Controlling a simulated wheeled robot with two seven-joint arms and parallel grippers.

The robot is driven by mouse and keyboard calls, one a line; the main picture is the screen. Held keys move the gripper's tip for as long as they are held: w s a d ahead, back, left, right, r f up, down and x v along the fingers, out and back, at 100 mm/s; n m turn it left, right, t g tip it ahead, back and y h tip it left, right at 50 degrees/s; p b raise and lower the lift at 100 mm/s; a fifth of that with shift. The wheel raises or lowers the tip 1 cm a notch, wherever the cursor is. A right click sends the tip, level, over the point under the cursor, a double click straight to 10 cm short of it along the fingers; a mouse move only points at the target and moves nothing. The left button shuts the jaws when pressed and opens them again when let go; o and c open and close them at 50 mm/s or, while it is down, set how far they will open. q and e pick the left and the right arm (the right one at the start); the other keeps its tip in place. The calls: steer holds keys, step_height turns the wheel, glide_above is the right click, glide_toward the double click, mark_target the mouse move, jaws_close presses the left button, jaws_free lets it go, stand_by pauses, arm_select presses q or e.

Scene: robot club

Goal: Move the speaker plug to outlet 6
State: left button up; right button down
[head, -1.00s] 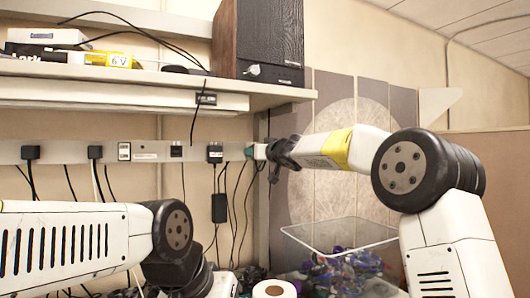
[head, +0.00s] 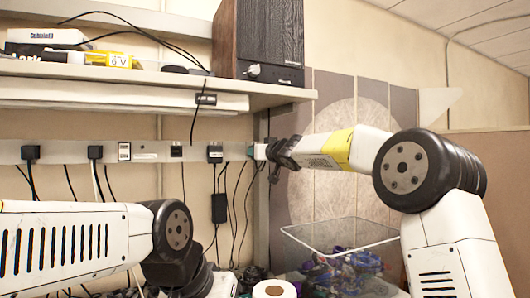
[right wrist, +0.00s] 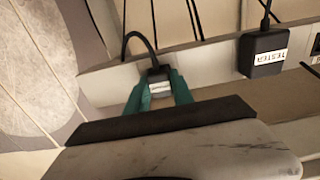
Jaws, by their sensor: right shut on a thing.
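My right gripper (head: 257,152) is at the right end of the white outlet strip (head: 58,151). In the right wrist view its teal fingers (right wrist: 159,88) are shut on a small dark plug (right wrist: 158,73) with a pale label that I cannot read. A black cable curves away from the plug. The plug is against or very near the strip face; I cannot tell whether it is seated. I cannot read outlet numbers. My left arm comes in at lower left, and its gripper is out of view.
A black adapter labelled TESTER (right wrist: 265,52) is on the strip beside the held plug. Other black plugs (head: 95,152) sit farther left, with hanging cables. A wooden speaker-like box (head: 228,40) stands on the shelf (head: 160,83) above. A clear bin (head: 340,236) stands below right.

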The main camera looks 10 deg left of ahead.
steer(key=c, duration=1.8)
jaws_free()
steer(key=shift+c, duration=0.2)
jaws_close()
steer(key=shift+v, duration=1.15)
steer(key=shift+v, duration=1.75)
